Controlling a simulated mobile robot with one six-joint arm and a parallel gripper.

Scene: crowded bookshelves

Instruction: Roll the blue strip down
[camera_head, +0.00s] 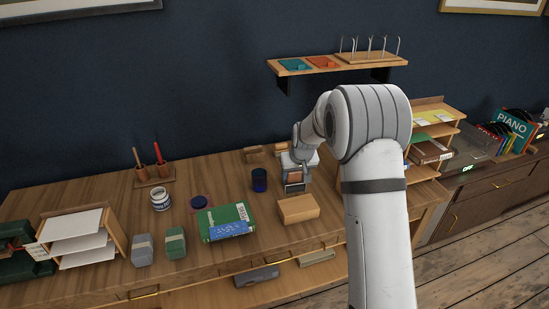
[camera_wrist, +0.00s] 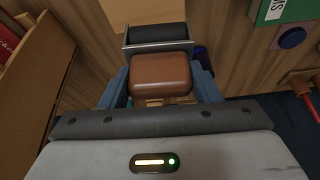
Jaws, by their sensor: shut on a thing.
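My gripper (camera_head: 297,166) is low over the right part of the wooden desk. In the wrist view its two blue-grey fingers are closed on a brown rounded handle (camera_wrist: 160,76). Just beyond the handle is a dark roller (camera_wrist: 158,33) in a pale metal frame, apparently one tool with it. A green book or box (camera_head: 224,220) lies on the desk left of my gripper. A blue strip (camera_head: 231,230) shows along its front side. I cannot tell if the roller touches anything.
A dark blue cup (camera_head: 259,180) stands close left of my gripper. A light wooden block (camera_head: 298,208) lies in front of it. A wooden letter rack (camera_head: 430,135) stands to the right. A wall shelf (camera_head: 335,64) hangs above. Bare desk shows left of the cup.

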